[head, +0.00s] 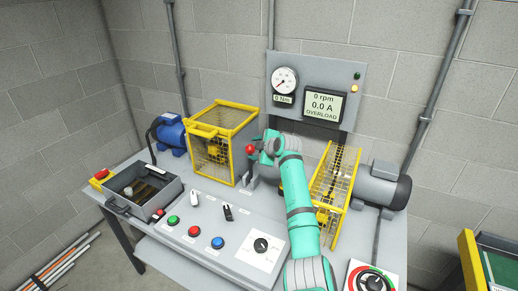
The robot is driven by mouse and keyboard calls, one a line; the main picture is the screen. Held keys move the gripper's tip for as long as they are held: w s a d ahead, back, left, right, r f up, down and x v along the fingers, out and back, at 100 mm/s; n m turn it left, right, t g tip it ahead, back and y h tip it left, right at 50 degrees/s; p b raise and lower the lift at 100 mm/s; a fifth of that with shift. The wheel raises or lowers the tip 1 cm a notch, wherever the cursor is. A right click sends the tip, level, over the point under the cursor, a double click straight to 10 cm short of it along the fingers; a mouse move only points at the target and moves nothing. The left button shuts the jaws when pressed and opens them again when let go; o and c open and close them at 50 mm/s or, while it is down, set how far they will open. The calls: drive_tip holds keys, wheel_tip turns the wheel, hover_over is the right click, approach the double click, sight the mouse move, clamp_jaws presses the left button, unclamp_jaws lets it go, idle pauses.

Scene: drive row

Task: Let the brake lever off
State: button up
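A red ball knob (250,149), which looks like the end of the brake lever, shows near the middle of the bench, just right of the left yellow guard cage. The lever's shaft is mostly hidden; a grey bracket (246,178) stands below the knob. My green and grey arm reaches up from the lower right. My gripper (259,147) is right at the red knob, touching it or very close. Its fingers are too small and partly hidden, so I cannot tell whether they are closed on the knob.
Yellow mesh cages (211,158) and (328,205) stand on both sides of my gripper. The back panel holds a torque dial (284,81) reading near 0 Nm and a display (322,105) showing 0 rpm, 0.0 A, OVERLOAD. Switches and coloured buttons (195,231) sit in front.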

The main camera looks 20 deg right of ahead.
drive_tip(key=a+v, duration=0.1)
drive_tip(key=v, duration=0.5)
drive_tip(key=shift+s+d+r, duration=0.15)
drive_tip(key=shift+s+r, duration=0.15)
drive_tip(key=shift+s, duration=0.05)
